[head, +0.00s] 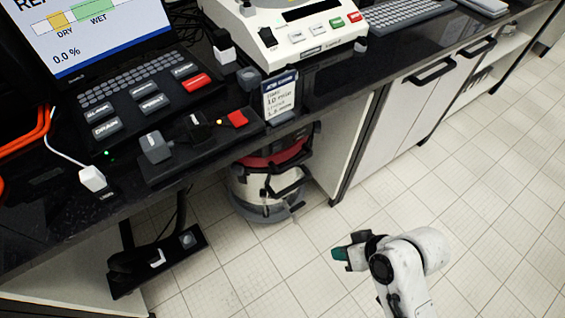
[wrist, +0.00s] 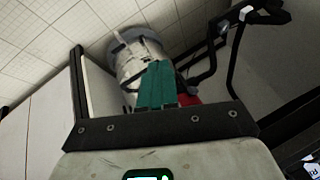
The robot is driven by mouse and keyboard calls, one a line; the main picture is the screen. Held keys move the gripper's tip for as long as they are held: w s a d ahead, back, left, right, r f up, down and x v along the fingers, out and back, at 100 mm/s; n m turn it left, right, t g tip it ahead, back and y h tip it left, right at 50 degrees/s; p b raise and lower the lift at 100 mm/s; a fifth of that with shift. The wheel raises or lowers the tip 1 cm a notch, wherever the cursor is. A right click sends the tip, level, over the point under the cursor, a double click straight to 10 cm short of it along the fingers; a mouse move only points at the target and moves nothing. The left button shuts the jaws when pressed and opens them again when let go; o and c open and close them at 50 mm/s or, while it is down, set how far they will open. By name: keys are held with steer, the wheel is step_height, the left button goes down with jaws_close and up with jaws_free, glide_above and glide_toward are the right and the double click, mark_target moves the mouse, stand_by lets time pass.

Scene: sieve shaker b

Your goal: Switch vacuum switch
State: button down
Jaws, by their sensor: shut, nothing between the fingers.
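A vacuum cleaner (head: 255,190) with a steel drum and red-and-black top stands on the floor under the bench. It also shows in the wrist view (wrist: 130,58), partly hidden behind my fingers. I cannot make out a switch on it. A black strip on the bench edge carries a grey block (head: 155,146) and a red piece (head: 237,118); I cannot tell whether either is the vacuum switch. My gripper (head: 338,254) is out over the floor, right of the vacuum and apart from it. Its teal fingers (wrist: 158,84) are together and empty.
The dark bench top (head: 340,87) holds a monitor, a keypad panel (head: 140,95), a white balance (head: 300,30) and a small sign (head: 280,95). White cabinets (head: 405,105) stand to the right. A black pedal-like stand (head: 155,262) is at lower left. The tiled floor is open around my arm.

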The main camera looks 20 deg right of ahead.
mark_target(277, 146)
steer(key=w+a+f+m+t+y+b, duration=0.1)
steer(key=w+a+f+t+y+b, duration=0.35)
steer(key=w+b, duration=0.3)
steer(key=w+d+f+m+t+h+b, duration=0.1)
steer(key=w+d+m+t+b, duration=0.1)
steer(key=w+m+t+b, duration=0.4)
steer(key=w+d+f+m+t+h+b, duration=0.2)
steer(key=w+m+t+b, duration=0.4)
steer(key=m+b, duration=0.2)
steer(key=b, duration=0.2)
steer(key=shift+w+d+f+b, duration=0.15)
steer(key=shift+w+d+b, duration=0.15)
steer(key=shift+w, duration=0.1)
steer(key=p+x, duration=0.2)
steer(key=x, duration=1.2)
steer(key=shift+r, duration=0.2)
